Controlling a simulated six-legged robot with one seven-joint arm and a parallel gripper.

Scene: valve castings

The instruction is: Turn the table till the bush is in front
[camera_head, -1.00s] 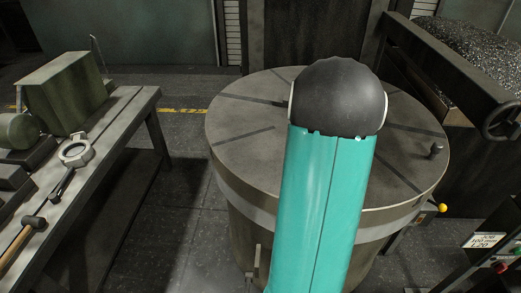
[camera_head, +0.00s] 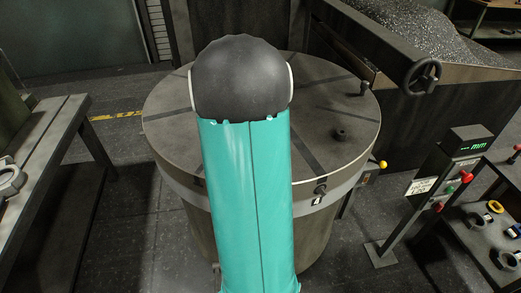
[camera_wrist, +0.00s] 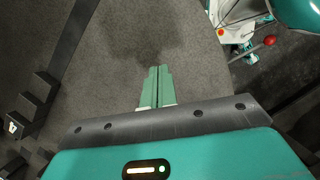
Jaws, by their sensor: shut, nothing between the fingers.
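The round table (camera_head: 165,135) is a grey slotted disc on a drum. My teal arm crosses in front and hides its middle. A short dark round piece (camera_head: 340,134) sits on its right part; it may be the bush, but it is too small to be sure. A small upright post (camera_head: 364,89) stands near the right back rim. A dark knob or handle (camera_head: 320,192) shows at the front rim, right of my arm.
A bench (camera_head: 45,130) stands at the left. A bin of chips (camera_head: 410,35) with a handwheel (camera_head: 422,77) is behind right. A display stand (camera_head: 440,165) and a parts cart (camera_head: 485,225) stand at the right. A yellow-knobbed lever (camera_head: 382,165) projects beside the table.

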